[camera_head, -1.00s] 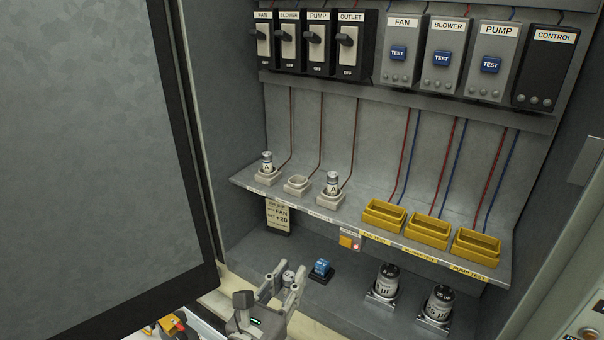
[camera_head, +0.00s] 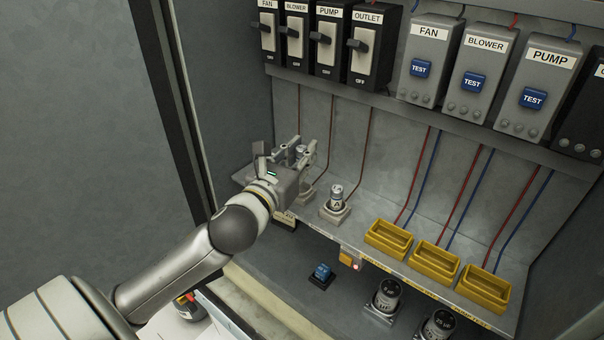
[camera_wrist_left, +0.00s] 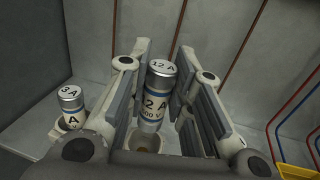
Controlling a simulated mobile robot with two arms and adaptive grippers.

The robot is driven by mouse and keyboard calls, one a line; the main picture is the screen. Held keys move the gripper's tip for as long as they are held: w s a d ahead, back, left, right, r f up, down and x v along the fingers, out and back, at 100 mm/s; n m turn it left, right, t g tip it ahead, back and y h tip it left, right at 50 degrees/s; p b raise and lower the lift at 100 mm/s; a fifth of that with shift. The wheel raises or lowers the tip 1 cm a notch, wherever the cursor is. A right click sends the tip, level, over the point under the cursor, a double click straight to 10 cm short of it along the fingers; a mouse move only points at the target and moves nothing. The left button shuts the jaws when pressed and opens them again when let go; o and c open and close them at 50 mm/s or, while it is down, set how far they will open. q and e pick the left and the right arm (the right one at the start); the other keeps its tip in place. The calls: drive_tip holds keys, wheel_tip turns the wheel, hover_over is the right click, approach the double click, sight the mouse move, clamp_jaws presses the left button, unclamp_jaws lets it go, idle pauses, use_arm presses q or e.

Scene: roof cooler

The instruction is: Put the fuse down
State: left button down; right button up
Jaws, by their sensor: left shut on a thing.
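My left gripper (camera_head: 295,156) is shut on a fuse (camera_wrist_left: 160,85), a silver cylinder with a blue band and "12 A" on its cap. In the left wrist view the fuse stands between the finger pads (camera_wrist_left: 166,100), close to upright, with a round socket (camera_wrist_left: 147,143) below its lower end. I cannot tell whether its bottom touches the socket. In the head view the gripper is over the middle of the shelf's sockets and mostly hides the fuse. My right gripper is not in view.
A "3 A" fuse (camera_wrist_left: 70,103) stands left of the gripper; another fuse (camera_head: 336,196) stands in the socket to its right. Several yellow trays (camera_head: 388,239) line the shelf's right. Switches (camera_head: 327,45) hang above.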

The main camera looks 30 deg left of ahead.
use_arm(q)
drive_tip(key=shift+f, duration=0.35)
drive_tip(key=f, duration=0.3)
drive_tip(key=shift+w+f, duration=0.2)
drive_tip(key=shift+f, duration=0.05)
drive_tip(key=shift+s+f, duration=0.15)
drive_tip(key=shift+f, duration=0.25)
drive_tip(key=c, duration=1.3)
unclamp_jaws()
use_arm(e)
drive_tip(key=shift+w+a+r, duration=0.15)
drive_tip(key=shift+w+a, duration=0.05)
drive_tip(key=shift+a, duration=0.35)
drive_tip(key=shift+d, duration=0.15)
